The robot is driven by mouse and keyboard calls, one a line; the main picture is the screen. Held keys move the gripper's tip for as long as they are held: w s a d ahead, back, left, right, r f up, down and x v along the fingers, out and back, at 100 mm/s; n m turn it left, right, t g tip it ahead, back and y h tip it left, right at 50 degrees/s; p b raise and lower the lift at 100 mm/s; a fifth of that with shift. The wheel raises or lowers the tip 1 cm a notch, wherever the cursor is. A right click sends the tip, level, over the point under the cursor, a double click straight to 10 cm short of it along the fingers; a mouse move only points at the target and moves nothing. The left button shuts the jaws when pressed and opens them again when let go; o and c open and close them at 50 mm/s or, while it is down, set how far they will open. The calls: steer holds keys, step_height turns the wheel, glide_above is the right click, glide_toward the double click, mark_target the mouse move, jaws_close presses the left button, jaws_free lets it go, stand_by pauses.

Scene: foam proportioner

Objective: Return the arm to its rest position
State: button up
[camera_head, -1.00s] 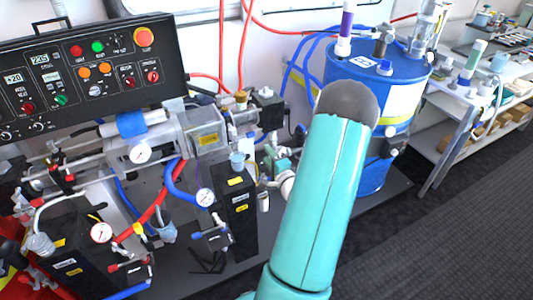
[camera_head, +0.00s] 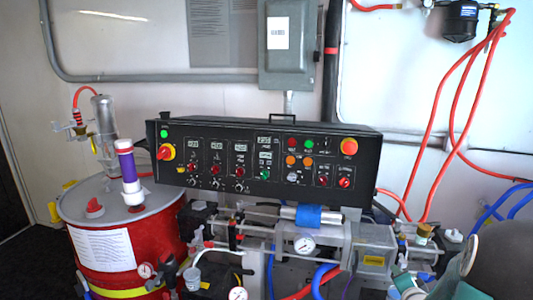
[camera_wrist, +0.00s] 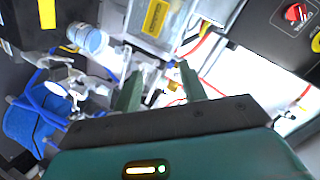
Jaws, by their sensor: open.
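My gripper (camera_wrist: 160,72) shows in the wrist view with two green fingers apart and nothing held between them. In the head view only a dark, rounded part of my arm (camera_head: 500,265) and a bit of teal show at the bottom right corner.
The black control panel (camera_head: 270,160) stands above pumps and gauges. A red drum (camera_head: 160,245) stands at the left. Red hoses (camera_head: 440,120) hang at the right. A grey electrical box (camera_head: 288,45) is on the wall.

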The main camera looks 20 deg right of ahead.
steer(key=w+a+r+n+g+y, duration=0.15)
steer(key=a+r+n, duration=0.35)
steer(key=a, duration=0.5)
steer(key=a+r+n+g+y, duration=0.1)
steer(key=a+r+n+g, duration=0.15)
steer(key=a+r, duration=0.6)
steer(key=s+a+r+n+g+y, duration=0.1)
steer(key=s+a+n+y, duration=0.1)
steer(key=s+a+n, duration=0.2)
steer(key=s+a+r+n+g+y, duration=0.1)
steer(key=s+a+n, duration=0.4)
steer(key=s+a, duration=0.5)
steer(key=a+y, duration=0.1)
steer(key=a, duration=0.5)
steer(key=shift+s+a+r+g, duration=0.15)
steer(key=shift+a+r+g, duration=0.1)
steer(key=shift+a+g, duration=0.1)
